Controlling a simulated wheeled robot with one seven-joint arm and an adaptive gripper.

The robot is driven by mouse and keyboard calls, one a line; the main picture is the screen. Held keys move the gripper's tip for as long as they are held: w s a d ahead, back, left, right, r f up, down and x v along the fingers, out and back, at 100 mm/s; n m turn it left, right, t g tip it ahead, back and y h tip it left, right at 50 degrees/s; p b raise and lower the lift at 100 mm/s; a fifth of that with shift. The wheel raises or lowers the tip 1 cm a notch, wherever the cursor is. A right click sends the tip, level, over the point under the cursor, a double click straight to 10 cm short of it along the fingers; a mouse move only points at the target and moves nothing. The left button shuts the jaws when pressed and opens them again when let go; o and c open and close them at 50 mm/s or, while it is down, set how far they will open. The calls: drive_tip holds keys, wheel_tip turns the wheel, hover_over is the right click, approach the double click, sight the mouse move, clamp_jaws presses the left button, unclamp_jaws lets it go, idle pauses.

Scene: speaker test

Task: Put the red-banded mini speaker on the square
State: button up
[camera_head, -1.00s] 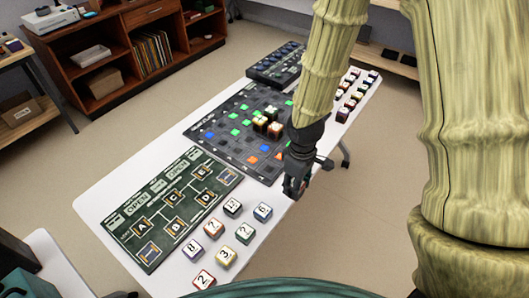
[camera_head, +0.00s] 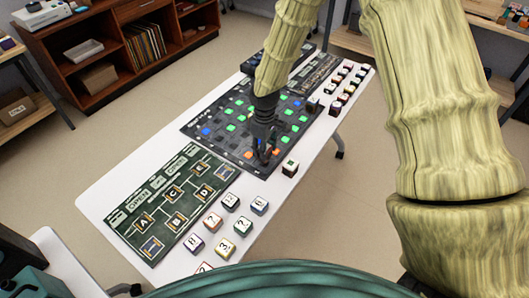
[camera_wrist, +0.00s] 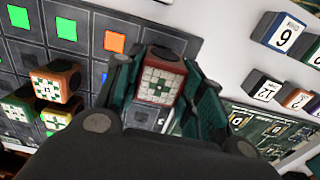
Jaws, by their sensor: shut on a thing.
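My gripper (camera_head: 263,150) is low over the front part of the dark gridded board (camera_head: 205,130). In the wrist view its fingers (camera_wrist: 160,78) are shut on the red-banded mini speaker (camera_wrist: 157,80), a small cube with a white and green patterned face. I cannot tell whether it touches the board. Orange and green squares (camera_wrist: 115,42) show on the board (camera_wrist: 90,60) beside it. I cannot tell which square the task means. In the head view my gripper mostly hides the speaker.
Patterned cubes, one orange-brown (camera_wrist: 55,82), stand on the board left of the speaker. Several numbered cubes (camera_head: 243,225) stand in front, beside a green lettered mat (camera_head: 170,210). More cubes (camera_head: 345,85) line the far right.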

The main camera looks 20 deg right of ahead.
drive_tip(key=shift+f+p, duration=0.65)
drive_tip(key=shift+f, duration=1.1)
drive_tip(key=shift+f, duration=0.15)
drive_tip(key=o, duration=1)
drive_tip(key=shift+o, duration=0.2)
drive_tip(key=shift+r+b, duration=1.45)
drive_tip(key=shift+r, duration=4.7)
